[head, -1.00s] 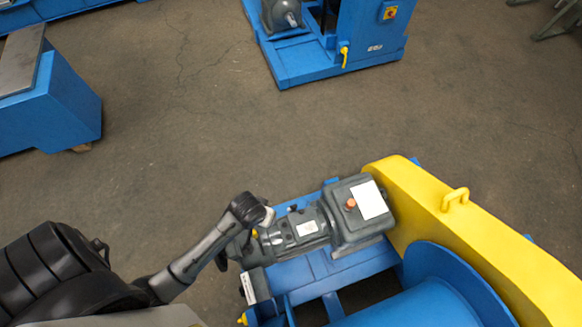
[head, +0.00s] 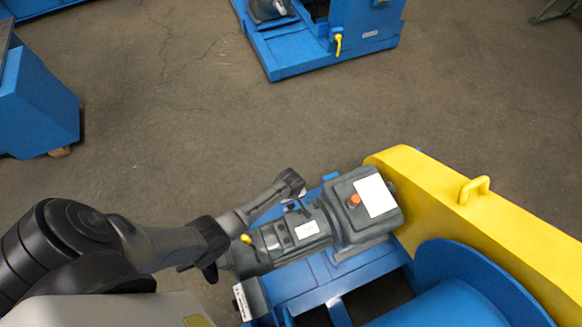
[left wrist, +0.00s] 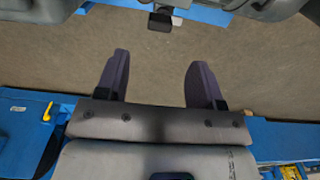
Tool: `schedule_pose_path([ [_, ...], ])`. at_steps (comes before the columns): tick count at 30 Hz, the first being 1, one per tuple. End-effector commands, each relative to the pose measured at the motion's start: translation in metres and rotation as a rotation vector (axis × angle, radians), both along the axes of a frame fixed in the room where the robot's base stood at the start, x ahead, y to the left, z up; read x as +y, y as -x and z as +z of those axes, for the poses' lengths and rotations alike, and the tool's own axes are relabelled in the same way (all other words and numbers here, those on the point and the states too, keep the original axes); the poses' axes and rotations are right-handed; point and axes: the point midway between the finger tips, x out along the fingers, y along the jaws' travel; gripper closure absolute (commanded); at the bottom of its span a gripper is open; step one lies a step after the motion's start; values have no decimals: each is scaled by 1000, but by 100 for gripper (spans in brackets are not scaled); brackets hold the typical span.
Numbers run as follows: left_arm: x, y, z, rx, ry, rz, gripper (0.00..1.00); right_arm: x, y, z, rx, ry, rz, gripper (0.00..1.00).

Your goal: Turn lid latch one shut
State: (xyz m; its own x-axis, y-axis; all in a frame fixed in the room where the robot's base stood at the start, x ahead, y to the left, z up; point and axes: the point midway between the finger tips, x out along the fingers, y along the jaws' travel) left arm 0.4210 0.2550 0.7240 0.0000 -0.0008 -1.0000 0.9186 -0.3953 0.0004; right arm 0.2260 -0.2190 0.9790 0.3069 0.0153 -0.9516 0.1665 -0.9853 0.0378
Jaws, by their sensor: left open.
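I cannot pick out lid latch one for certain in either view. A yellow guard (head: 430,200) with a yellow handle (head: 474,188) stands at the right in the head view. A grey gearmotor (head: 285,238) lies left of it on a blue frame (head: 300,285). My left gripper (head: 297,206) is over the motor's far side, partly hidden by its own wrist. In the left wrist view its two dark fingers (left wrist: 158,82) are wide apart with bare floor between them. A small dark piece with a pale face (left wrist: 160,20) shows beyond the fingertips. My right gripper is not in view.
An orange plug (head: 353,200) and a white label (head: 376,196) are on the gear housing. A blue drum (head: 440,305) is at the lower right. A blue machine (head: 320,45) stands at the back and a blue block (head: 38,110) at the left. Open floor (head: 210,100) lies between.

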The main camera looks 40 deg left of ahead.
Motion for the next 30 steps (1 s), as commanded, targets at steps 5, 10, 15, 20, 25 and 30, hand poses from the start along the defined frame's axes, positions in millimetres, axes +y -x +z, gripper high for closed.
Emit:
schedule_pose_path([
  [5,0,0,-38,3,-1,-1,38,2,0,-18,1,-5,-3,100],
  [10,0,0,-63,1,-2,-1,38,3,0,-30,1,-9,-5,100],
  [15,0,0,-80,1,0,-1,38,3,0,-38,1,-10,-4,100],
  [20,0,0,-87,1,-1,-1,38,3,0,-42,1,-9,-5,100],
  [25,0,0,-88,0,-1,-2,38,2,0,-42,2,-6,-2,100],
  [30,0,0,-88,0,-1,-2,38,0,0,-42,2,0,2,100],
])
